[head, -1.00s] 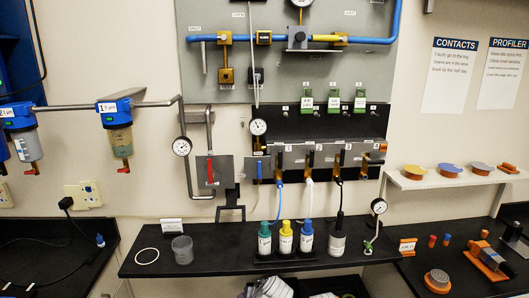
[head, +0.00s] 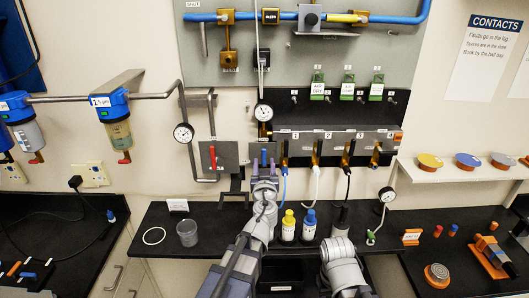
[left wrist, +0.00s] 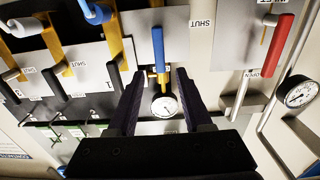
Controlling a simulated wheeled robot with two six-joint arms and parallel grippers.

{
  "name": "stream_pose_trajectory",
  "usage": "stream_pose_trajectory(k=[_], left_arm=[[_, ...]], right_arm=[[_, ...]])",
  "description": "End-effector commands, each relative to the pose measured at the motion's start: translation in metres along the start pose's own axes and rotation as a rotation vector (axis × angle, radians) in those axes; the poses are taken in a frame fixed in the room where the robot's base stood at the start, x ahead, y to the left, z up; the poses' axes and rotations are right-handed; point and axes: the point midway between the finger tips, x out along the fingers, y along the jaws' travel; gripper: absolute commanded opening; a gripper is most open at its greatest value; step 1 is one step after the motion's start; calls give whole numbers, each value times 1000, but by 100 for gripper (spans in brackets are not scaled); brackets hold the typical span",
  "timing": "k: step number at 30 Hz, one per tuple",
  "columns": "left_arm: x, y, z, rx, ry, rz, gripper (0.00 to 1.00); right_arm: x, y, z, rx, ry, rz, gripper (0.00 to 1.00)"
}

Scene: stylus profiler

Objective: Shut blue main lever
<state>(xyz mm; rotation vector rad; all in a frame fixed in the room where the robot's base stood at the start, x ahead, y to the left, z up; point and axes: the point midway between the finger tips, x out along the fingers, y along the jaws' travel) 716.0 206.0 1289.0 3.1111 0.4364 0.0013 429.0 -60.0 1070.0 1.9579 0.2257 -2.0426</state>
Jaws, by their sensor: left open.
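The blue main lever (head: 264,158) stands upright on its grey plate, left of the grey manifold in the head view. My left gripper (head: 264,182) is in front of the lever and hides its lower part. In the left wrist view, which is upside down, the blue lever (left wrist: 158,49) hangs vertically beside a SHUT label. The open left gripper (left wrist: 155,78) has one finger to each side of the lever's line, with nothing held. I cannot tell whether either finger touches it.
A red lever (head: 213,157) is on a plate to the left; a gauge (head: 263,112) sits above the blue lever. The manifold (head: 330,143) with black levers and hoses is to the right. Yellow-capped (head: 288,227) and blue-capped (head: 309,226) bottles stand on the shelf below.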

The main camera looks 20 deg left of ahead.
Motion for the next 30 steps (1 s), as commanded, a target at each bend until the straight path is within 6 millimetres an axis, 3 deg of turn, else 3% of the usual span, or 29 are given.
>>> stream_pose_trajectory(k=[12, 23, 30], left_arm=[[62, 1, 0, 0, -1, -1, 50], [70, 0, 0, 0, -1, 0, 50], [70, 0, 0, 0, -1, 0, 24]], right_arm=[[0, 0, 0, 0, 0, 0, 50], [0, 0, 0, 0, 0, 0, 50], [0, 0, 0, 0, 0, 0, 50]])
